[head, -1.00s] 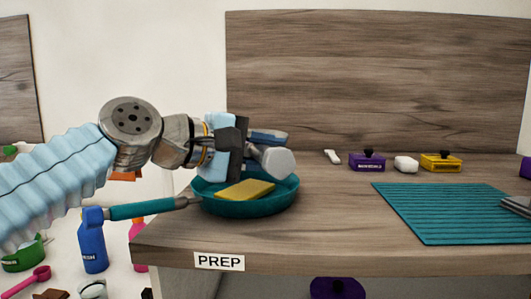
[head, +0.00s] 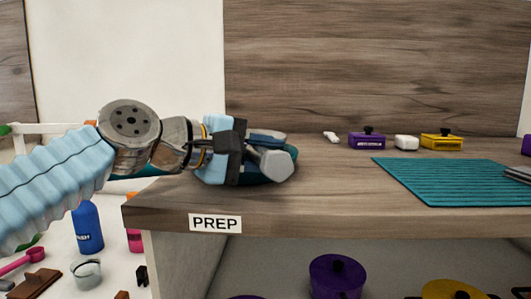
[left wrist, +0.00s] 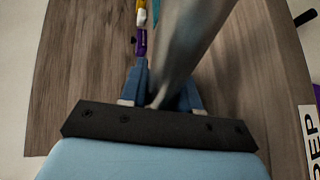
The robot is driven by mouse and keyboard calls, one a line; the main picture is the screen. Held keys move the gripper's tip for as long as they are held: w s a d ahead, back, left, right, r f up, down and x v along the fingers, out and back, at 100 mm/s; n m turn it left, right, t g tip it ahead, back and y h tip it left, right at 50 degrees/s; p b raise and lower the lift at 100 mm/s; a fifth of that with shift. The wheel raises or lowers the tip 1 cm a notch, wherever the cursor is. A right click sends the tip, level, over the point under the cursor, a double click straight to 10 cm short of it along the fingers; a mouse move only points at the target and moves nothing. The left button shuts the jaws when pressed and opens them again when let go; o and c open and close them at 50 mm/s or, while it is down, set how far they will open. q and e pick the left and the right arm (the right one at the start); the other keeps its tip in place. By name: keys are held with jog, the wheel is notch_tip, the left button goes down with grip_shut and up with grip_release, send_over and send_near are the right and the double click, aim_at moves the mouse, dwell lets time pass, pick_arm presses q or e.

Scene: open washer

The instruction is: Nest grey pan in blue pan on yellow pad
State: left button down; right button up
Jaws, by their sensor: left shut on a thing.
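The blue pan (head: 291,158) sits on the counter near its left front corner. My left arm mostly hides it in the head view; part of its right rim and a bit of its teal handle (head: 136,172) show. The yellow pad is hidden now. My left gripper (head: 268,148) is in front of the blue pan and low over the counter. It is shut on a grey, smooth object, seemingly the grey pan (head: 277,165). In the left wrist view the grey pan (left wrist: 185,40) rises from between the fingers. Whether it touches the blue pan is unclear. My right gripper is not in view.
A teal ribbed mat (head: 450,182) lies on the right, with a grey item (head: 518,173) at the picture's edge. Purple (head: 367,140), white (head: 406,142) and yellow (head: 441,142) items stand along the back. The counter between is clear. Pots sit on a lower shelf.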

pick_arm(q)
jog(key=shift+f+b, duration=0.45)
jog(key=shift+f, duration=0.05)
dwell(0.7)
jog(key=c, duration=0.9)
grip_release()
jog(key=shift+o, duration=0.8)
jog(key=shift+f, duration=0.15)
